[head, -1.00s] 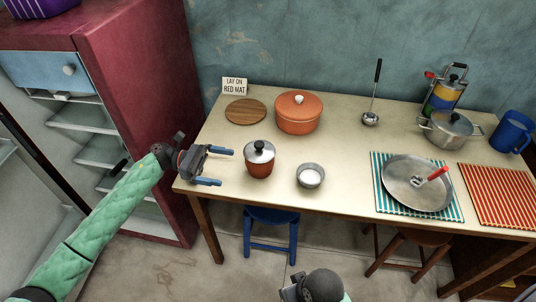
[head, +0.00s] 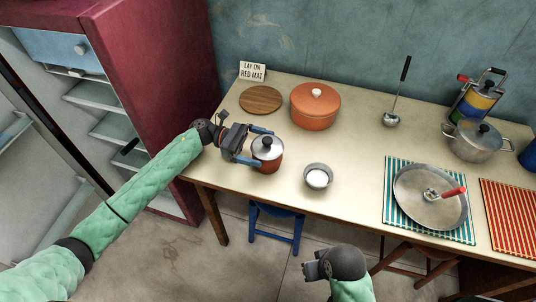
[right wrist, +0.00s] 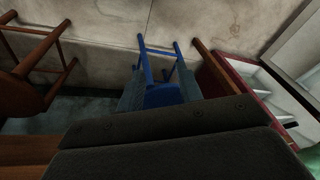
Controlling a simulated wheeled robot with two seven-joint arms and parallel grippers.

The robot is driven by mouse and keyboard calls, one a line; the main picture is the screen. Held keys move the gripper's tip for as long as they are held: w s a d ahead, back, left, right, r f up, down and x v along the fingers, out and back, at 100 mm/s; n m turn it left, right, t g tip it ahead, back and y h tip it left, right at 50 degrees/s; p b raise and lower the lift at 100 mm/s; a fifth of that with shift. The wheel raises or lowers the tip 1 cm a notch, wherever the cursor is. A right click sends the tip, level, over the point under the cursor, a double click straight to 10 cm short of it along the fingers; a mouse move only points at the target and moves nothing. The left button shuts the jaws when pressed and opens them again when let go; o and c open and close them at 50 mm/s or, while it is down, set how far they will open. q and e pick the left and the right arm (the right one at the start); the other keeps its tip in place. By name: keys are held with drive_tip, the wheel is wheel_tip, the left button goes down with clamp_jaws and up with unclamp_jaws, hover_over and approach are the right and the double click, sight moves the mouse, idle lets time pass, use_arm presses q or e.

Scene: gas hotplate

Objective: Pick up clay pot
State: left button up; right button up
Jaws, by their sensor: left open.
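The small red-brown clay pot (head: 268,164) stands upright near the table's front left, with a grey metal lid and black knob. My left gripper (head: 264,148) is open, its blue fingers reaching to either side of this pot from the left. I cannot tell whether the fingers touch it. My right gripper (head: 314,268) is low in front of the table, far from the pot.
A large orange lidded pot (head: 315,108) and a round wooden board (head: 261,99) stand behind. A white-filled bowl (head: 318,177) is close on the right. Farther right are a pan (head: 412,208), a steel pot (head: 474,145) and a red striped mat (head: 510,215). A blue stool (right wrist: 162,92) is below.

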use_arm(q)
drive_tip(key=shift+p+x, duration=0.4)
drive_tip(key=shift+x, duration=0.65)
drive_tip(key=shift+s+d, duration=0.2)
drive_tip(key=shift+d, duration=0.15)
drive_tip(key=c, duration=1.9)
use_arm(e)
drive_tip(key=shift+s+d+r+g+h, duration=0.15)
drive_tip(key=shift+s+d+r, duration=0.15)
drive_tip(key=shift+d+r, duration=0.25)
drive_tip(key=shift+s+d+r+g+h, duration=0.15)
drive_tip(key=shift+s+d+r, duration=0.15)
drive_tip(key=shift+r, duration=0.3)
use_arm(q)
drive_tip(key=shift+r, duration=0.1)
